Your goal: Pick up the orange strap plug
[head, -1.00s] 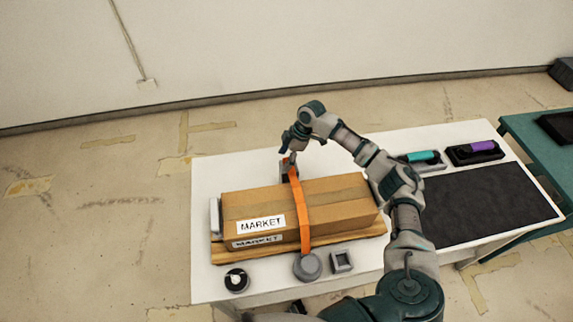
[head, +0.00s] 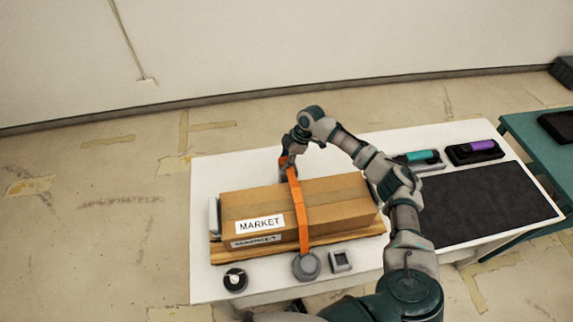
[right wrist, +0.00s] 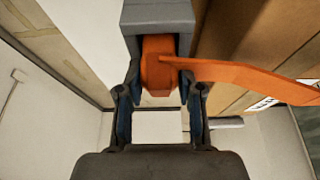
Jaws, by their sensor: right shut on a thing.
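The orange strap plug (right wrist: 157,62) is the block-shaped end of the orange strap (head: 301,215). In the right wrist view it sits between my right fingers, at the mouth of a grey socket block (right wrist: 158,18). My right gripper (head: 286,158) is shut on the plug behind the box; its fingertips also show in the right wrist view (right wrist: 161,92). The strap runs from the plug across the cardboard box (head: 340,207) to a round grey piece (head: 307,266) at the front. I cannot tell how deep the plug is in the socket. My left gripper does not show.
The box, with its MARKET label (head: 260,223), lies on a wooden board on the white table (head: 225,175). A grey square piece (head: 341,261) and a round black-and-white piece (head: 235,280) lie in front. A dark mat (head: 480,205) and teal (head: 422,156) and purple (head: 484,145) handled items are right.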

